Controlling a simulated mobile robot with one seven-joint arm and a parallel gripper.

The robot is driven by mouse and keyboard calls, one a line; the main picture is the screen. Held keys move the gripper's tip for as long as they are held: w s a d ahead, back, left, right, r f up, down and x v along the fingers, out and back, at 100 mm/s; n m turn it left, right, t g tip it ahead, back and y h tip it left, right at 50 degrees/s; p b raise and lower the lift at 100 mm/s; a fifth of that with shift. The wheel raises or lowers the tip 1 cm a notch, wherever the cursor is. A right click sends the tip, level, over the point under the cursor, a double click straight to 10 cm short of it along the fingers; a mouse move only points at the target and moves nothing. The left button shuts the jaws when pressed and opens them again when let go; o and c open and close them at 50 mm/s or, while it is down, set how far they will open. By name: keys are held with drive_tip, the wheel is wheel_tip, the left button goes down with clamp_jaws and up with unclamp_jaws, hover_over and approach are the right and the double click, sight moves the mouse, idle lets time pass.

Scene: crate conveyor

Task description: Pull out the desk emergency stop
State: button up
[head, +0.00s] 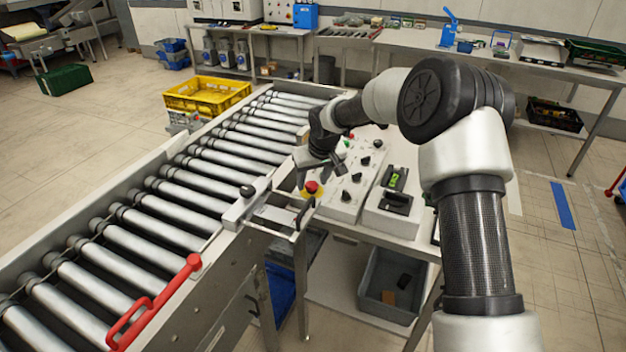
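The desk emergency stop, a red mushroom button (312,187) on a yellow base, sits at the front left corner of the light grey control panel (345,205) on the desk. My gripper (319,175) points down just above and behind the button in the head view. Its fingers look spread apart with nothing between them. The button's red cap is visible below the fingers and appears apart from them. Whether the button is pressed in or out is too small to tell.
A roller conveyor (165,203) runs along the left of the desk, with a red handle (150,305) on its near rail. A metal bracket with a black knob (247,191) stands beside the button. Black knobs (364,161) rise from the panel. A yellow crate (207,94) stands behind.

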clamp_jaws()
drive_tip(key=shift+r, duration=0.7)
drive_tip(key=shift+o, duration=0.6)
unclamp_jaws()
drive_tip(key=v, duration=1.7)
drive_tip(key=shift+r, duration=0.25)
